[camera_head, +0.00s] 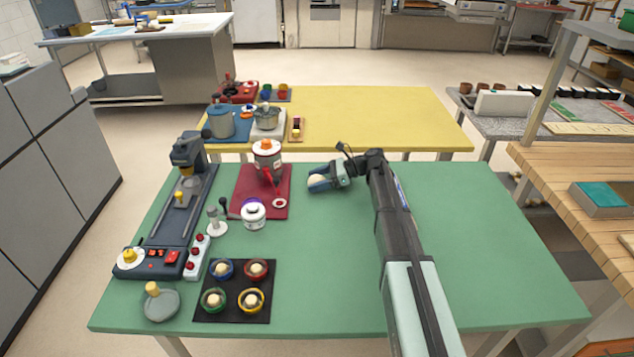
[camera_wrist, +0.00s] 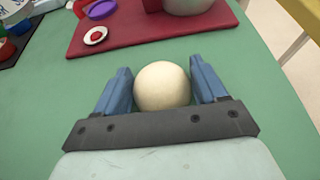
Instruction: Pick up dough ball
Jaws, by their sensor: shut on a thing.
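The dough ball (camera_wrist: 162,86) is pale cream and round. It sits between the two blue fingers of my gripper (camera_wrist: 162,88) in the wrist view, and the gripper is shut on it. In the head view the dough ball (camera_head: 317,181) shows at the end of my gripper (camera_head: 319,183), over the green table to the right of the red mat. I cannot tell whether it touches the table. More pale balls sit in coloured rings on a black mat (camera_head: 203,312) at the front left.
The red mat (camera_head: 243,205) holds a white-and-red pot (camera_head: 267,154). A dark machine (camera_head: 178,215) stands at the left of the green table (camera_head: 480,255). A white lidded jar (camera_head: 253,213) stands near the red mat. The table's right side is clear.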

